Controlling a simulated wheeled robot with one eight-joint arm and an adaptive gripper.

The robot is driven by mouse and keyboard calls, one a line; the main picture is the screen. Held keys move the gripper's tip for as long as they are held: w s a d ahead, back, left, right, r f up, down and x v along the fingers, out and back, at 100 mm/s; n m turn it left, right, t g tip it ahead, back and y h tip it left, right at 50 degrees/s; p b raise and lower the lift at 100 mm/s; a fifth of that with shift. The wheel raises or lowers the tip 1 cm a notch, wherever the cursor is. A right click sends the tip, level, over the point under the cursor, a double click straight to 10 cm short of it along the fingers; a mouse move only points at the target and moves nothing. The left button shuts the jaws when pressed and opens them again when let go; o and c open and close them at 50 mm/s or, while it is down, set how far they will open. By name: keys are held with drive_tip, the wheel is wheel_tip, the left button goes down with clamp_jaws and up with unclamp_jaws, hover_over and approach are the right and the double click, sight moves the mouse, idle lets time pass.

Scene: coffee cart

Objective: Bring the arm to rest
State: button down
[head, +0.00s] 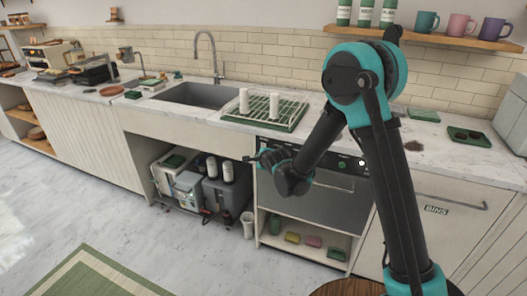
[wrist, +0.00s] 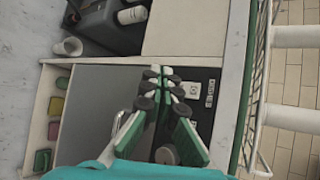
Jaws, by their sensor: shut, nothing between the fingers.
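My arm is teal and black and reaches across the right half of the head view, bent at a high elbow. My gripper (head: 258,159) hangs in front of the counter, below its top edge, pointing left. In the wrist view my gripper (wrist: 161,72) is shut, its fingertips together with nothing between them. Behind the fingers is the grey front of an under-counter appliance (wrist: 92,105) with a dark control panel (wrist: 200,95). The fingers appear apart from it. In the head view the same appliance (head: 325,195) is partly hidden by my arm.
An open bay below holds a grey container (head: 222,195). Sponges (head: 312,241) lie on a low shelf.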

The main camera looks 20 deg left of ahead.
drive_tip(key=shift+s, duration=0.25)
drive_tip(key=s+d+r+n+g+h, duration=0.1)
drive_tip(key=s+d+r+n+h, duration=0.15)
drive_tip(key=d, duration=1.25)
drive_tip(key=s+d+r+n+h, duration=0.15)
drive_tip(key=d+n, duration=0.25)
drive_tip(key=d, duration=1.1)
drive_tip(key=s+d+f+n+g+h, duration=0.1)
drive_tip(key=s+d+n, duration=0.3)
drive_tip(key=s+d, duration=0.6)
drive_tip(key=s+d+f+n+g+h, duration=0.2)
drive_tip(key=s+d+n+g, duration=0.1)
drive_tip(key=s+d, duration=0.8)
drive_tip(key=shift+s+f+n, duration=0.15)
drive_tip(key=shift+s+n, duration=0.45)
drive_tip(key=shift+n, duration=0.25)
drive_tip(key=shift+a, duration=0.1)
